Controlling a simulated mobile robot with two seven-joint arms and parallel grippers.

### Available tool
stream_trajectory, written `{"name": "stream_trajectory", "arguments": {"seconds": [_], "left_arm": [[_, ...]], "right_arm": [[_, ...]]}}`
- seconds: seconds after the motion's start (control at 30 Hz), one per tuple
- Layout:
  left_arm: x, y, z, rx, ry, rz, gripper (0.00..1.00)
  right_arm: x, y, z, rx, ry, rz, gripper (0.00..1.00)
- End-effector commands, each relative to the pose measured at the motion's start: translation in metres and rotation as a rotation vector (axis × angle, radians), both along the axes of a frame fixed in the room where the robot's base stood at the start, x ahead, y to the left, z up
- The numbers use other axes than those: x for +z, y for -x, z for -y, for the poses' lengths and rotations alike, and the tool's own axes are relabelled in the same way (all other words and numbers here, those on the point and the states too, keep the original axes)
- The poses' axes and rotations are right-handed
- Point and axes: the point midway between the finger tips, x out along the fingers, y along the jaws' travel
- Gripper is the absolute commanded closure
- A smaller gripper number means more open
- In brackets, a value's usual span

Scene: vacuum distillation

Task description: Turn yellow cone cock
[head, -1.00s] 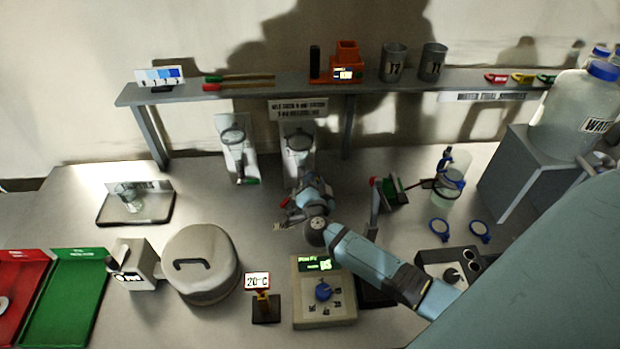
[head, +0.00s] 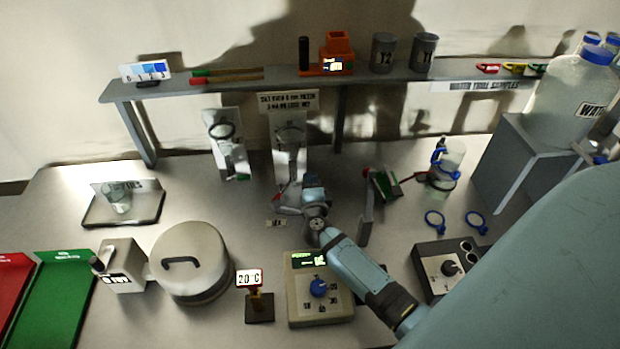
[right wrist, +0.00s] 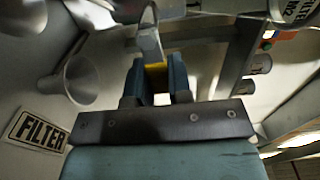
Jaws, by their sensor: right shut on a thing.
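The yellow cone cock (right wrist: 157,68) shows as a small yellow patch between my right fingers in the right wrist view, below a pale glass or metal stem. My right gripper (right wrist: 157,82) is shut on it, with one blue-grey finger on each side. In the head view my right gripper (head: 312,188) is at the foot of the right funnel stand (head: 290,150), beneath the filter sign. The cock is hidden there by my wrist. The turn angle of the cock cannot be told. My left gripper is not in view.
A second funnel stand (head: 227,150) is to the left. A thin grey post (head: 366,205) stands close to the right of my wrist. A control box (head: 319,300) with a blue knob is in front. A shelf (head: 270,85) runs behind. A round lidded pot (head: 190,262) is front left.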

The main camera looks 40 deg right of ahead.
Motion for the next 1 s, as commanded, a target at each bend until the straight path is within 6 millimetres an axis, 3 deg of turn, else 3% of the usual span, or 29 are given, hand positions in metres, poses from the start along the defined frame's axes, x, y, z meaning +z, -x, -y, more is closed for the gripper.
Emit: {"name": "stream_trajectory", "arguments": {"seconds": [0.63,0.67,0.73,1.0], "left_arm": [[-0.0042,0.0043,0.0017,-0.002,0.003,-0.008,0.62],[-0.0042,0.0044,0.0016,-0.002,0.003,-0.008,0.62],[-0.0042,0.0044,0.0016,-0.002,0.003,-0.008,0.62],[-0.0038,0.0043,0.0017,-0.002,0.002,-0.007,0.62]], "right_arm": [[-0.0034,0.0006,-0.0004,0.0,-0.043,0.023,1.0],[-0.0035,0.0006,-0.0004,0.0,-0.043,0.023,0.74],[-0.0034,0.0005,-0.0003,0.0,-0.043,0.023,0.58],[-0.0022,0.0002,0.0,0.0,-0.039,0.023,0.55]]}}
